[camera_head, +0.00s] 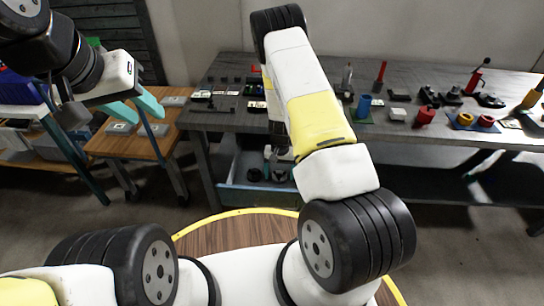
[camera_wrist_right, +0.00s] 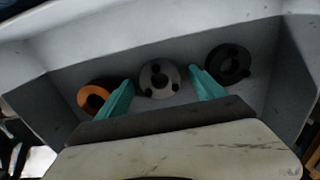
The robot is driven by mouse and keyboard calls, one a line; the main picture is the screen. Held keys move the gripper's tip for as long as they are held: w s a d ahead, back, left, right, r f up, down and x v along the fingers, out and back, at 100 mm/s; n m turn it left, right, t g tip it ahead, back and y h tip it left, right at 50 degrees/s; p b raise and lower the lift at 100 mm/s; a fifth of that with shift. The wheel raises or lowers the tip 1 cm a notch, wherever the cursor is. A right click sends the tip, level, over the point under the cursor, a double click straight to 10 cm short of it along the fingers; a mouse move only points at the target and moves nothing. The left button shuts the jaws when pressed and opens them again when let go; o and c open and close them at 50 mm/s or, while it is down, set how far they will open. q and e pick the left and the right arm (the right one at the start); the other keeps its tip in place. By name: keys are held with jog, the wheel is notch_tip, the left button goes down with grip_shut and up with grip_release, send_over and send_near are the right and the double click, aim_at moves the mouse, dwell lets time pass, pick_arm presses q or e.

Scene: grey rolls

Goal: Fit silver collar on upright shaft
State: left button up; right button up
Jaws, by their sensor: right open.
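The silver collar (camera_wrist_right: 158,92), a grey ring with a dark centre hole and small dark spots, lies in a grey bin (camera_wrist_right: 120,60) in the right wrist view. My right gripper (camera_wrist_right: 160,78) is open, its teal fingers on either side of the collar in the picture; contact cannot be told. In the head view my right arm hides most of this area. My left gripper (camera_head: 140,108) is open and empty at the upper left. A thin grey upright post (camera_head: 347,76) stands on the dark table; I cannot tell whether it is the shaft.
An orange ring (camera_wrist_right: 93,97) lies left of the silver collar and a black ring (camera_wrist_right: 228,63) right of it. The bin (camera_head: 240,198) sits below the dark table (camera_head: 225,70), which holds many small parts. A wooden bench (camera_head: 140,146) stands at left.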

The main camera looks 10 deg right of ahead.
grip_shut()
jog(key=shift+r, duration=0.1)
